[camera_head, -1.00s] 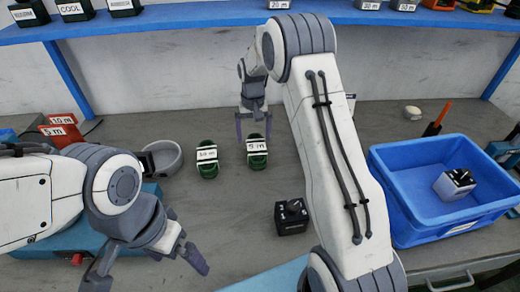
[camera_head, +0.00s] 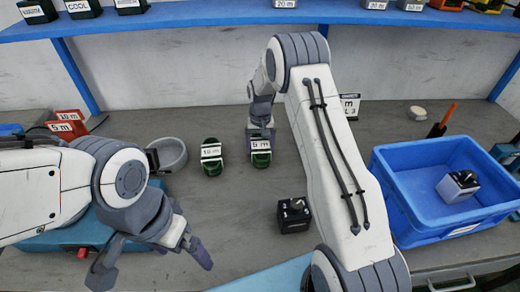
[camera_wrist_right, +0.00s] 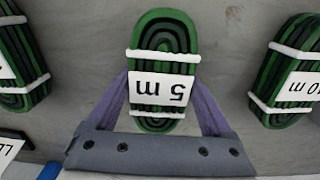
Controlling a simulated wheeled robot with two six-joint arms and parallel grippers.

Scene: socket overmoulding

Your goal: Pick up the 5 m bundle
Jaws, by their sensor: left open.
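The 5 m bundle (camera_head: 260,158) is a green coil with white bands and a white label, on the grey bench in the head view. In the right wrist view the 5 m bundle (camera_wrist_right: 165,45) sits in the middle with its label upside down. My right gripper (camera_head: 261,135) has come down over it. In the right wrist view the purple fingers (camera_wrist_right: 162,88) flank the bundle and appear to press against both sides. I see no clear lift off the bench. My left gripper (camera_head: 155,262) is open and empty at the lower left.
A 10 m bundle (camera_head: 211,158) lies close left of the 5 m one; another coil (camera_wrist_right: 18,75) lies at the left of the wrist view. A black block (camera_head: 293,216), blue bin (camera_head: 400,222) and grey round dish (camera_head: 168,153) stand around. A blue shelf (camera_head: 200,22) runs above.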

